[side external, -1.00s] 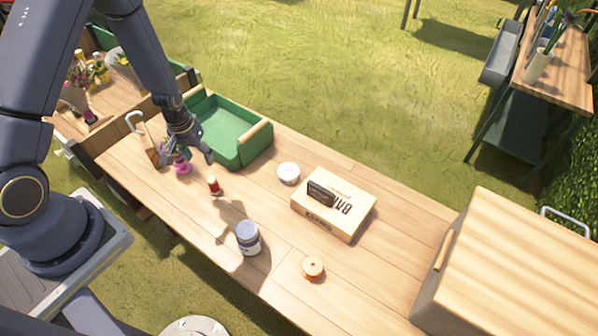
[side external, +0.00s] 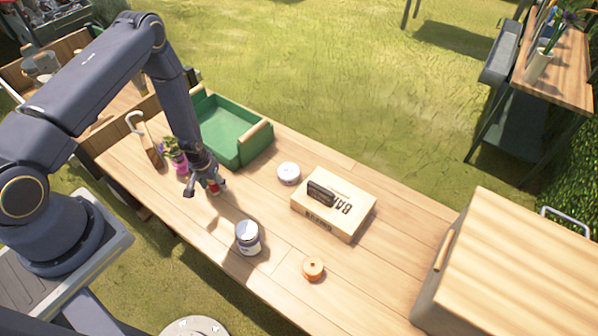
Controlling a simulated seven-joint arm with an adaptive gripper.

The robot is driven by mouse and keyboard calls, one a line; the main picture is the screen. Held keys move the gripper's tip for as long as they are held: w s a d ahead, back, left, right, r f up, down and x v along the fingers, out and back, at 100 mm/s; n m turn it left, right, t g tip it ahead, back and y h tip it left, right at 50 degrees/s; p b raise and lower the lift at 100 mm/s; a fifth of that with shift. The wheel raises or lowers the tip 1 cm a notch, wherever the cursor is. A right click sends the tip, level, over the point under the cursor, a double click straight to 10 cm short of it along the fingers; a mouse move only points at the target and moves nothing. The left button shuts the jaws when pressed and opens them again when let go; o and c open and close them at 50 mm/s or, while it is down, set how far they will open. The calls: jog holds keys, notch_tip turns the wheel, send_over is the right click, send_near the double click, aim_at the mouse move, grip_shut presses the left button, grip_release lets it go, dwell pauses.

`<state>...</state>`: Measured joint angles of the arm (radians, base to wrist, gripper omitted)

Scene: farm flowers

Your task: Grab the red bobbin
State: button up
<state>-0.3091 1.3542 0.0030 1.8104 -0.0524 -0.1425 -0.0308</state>
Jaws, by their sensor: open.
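The red bobbin (side external: 213,188) stands on the wooden table, left of the middle of the side external view. Its upper part is partly hidden by my gripper. My gripper (side external: 204,190) points down over the bobbin with its jaws open, one finger to the left and one to the right of it. I cannot tell whether a finger touches it.
A potted flower (side external: 178,160) stands close behind my gripper to the left. A grey-white can (side external: 248,238), an orange spool (side external: 313,269), a white round tin (side external: 288,173), a wooden box (side external: 345,222) with a dark block on top and a green tray (side external: 222,130) share the table (side external: 283,241).

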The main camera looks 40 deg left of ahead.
jog(key=shift+c, duration=0.4)
grip_shut()
